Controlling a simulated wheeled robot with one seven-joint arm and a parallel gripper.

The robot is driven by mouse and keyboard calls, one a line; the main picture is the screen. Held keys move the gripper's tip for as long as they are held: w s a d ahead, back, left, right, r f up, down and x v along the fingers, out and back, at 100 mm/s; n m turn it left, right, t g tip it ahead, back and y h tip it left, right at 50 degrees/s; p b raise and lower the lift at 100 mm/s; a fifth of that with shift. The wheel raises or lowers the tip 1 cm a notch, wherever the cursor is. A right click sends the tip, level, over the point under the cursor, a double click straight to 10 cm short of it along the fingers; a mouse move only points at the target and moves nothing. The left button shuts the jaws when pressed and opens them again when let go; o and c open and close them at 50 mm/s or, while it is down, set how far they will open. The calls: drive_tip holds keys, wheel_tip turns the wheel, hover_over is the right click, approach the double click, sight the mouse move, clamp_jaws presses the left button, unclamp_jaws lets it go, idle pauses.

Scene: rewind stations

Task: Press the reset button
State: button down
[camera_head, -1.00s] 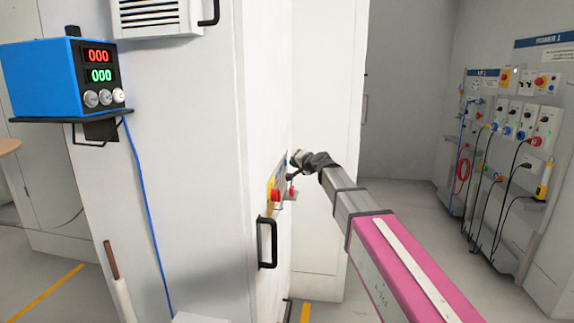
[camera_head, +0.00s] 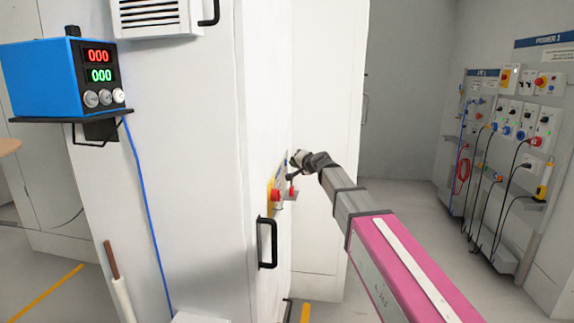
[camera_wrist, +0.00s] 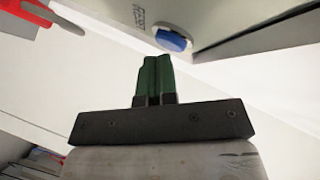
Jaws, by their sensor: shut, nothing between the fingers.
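In the wrist view, a round blue button (camera_wrist: 172,39) sits on a pale panel, with dark lettering beside it that reads like "RESET". My gripper (camera_wrist: 157,60) is shut and empty, its two green fingers side by side. The fingertips show just below and left of the blue button in the picture; I cannot tell whether they touch it. In the head view, my gripper (camera_head: 294,162) is small and partly hidden at the side of the white cabinet, by a panel with a red button (camera_head: 275,196). The blue button cannot be made out there.
The white cabinet (camera_head: 190,170) has a black handle (camera_head: 267,243) below the panel. A blue box with 000 displays (camera_head: 55,78) stands on a bracket at left. A wall of sockets and cables (camera_head: 510,130) is at far right.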

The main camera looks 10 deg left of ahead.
drive_tip(key=shift+d, duration=0.55)
drive_tip(key=d, duration=0.5)
drive_tip(key=shift+w, duration=0.15)
idle(0.6)
drive_tip(key=s+d+f+n+g+h, duration=0.1)
drive_tip(key=s+d+f+g+h, duration=0.15)
drive_tip(key=s+d+f, duration=0.5)
drive_tip(key=s+d+f+g+h, duration=0.25)
drive_tip(key=s+d+f, duration=0.25)
drive_tip(key=d+f, duration=0.6)
drive_tip(key=s+d+f+n+g+h, duration=0.1)
drive_tip(key=s+d+f+g+h, duration=0.15)
drive_tip(key=s+d+f, duration=0.75)
drive_tip(key=s+d+f+g+h, duration=0.2)
drive_tip(key=s+d+f+h, duration=0.2)
drive_tip(key=f, duration=0.5)
drive_tip(key=s+d, duration=0.2)
drive_tip(key=s, duration=0.1)
drive_tip(key=shift+s+d+g, duration=0.15)
drive_tip(key=shift+d+g, duration=0.2)
